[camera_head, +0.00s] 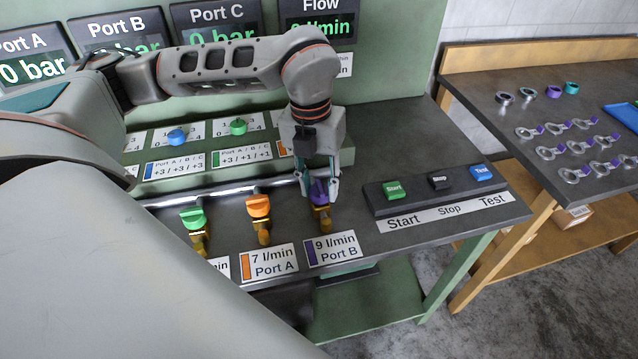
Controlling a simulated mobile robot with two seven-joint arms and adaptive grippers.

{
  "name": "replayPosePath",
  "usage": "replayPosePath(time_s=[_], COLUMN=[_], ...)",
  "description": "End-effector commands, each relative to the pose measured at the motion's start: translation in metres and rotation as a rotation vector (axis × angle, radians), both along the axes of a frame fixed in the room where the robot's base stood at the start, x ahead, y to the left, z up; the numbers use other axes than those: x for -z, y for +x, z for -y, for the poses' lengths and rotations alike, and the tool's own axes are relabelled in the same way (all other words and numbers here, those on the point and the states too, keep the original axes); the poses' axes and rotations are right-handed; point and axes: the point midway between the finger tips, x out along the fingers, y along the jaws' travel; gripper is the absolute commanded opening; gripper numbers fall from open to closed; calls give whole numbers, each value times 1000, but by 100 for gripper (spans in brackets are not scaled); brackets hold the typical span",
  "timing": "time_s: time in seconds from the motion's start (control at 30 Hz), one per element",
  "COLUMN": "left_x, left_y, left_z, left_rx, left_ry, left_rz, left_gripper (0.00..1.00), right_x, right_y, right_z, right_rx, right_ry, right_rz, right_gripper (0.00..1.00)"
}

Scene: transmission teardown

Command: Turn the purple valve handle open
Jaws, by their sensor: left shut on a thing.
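The purple valve handle (319,193) sits on a brass valve fitting (321,218) on the grey test bench, behind the "9 l/min Port B" label (333,249). My left gripper (319,188) reaches down from above and is shut on the purple handle, with a finger on each side of it. The fingers hide part of the handle, so its exact angle is hard to tell. My right gripper is not in view.
An orange valve handle (258,206) and a green valve handle (192,218) stand to the left. Start (393,189), Stop (439,181) and Test (482,173) buttons are to the right. Blue and green knobs (238,127) sit behind. A side table (560,120) holds rings and small parts.

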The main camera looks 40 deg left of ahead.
Motion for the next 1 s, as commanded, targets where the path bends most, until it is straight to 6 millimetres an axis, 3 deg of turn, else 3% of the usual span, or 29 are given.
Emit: replayPosePath(time_s=[0.3, 0.33, 0.4, 0.77, 1.0], left_x=[0, 0, 0, -2, -32], left_y=[0, 0, 0, 0, 1], left_z=[0, 0, 0, 0, -2], left_rx=[-4, -4, -4, -2, -3], left_ry=[1, 1, 1, 0, 0], left_rz=[-1, -1, -1, 1, 4], left_gripper=[9, 33, 48, 48, 48], right_x=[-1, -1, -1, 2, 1], right_y=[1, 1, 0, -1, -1], right_z=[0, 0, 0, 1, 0], right_rx=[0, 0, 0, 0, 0], right_ry=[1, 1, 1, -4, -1], right_rz=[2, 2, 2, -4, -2], right_gripper=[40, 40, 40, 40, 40])
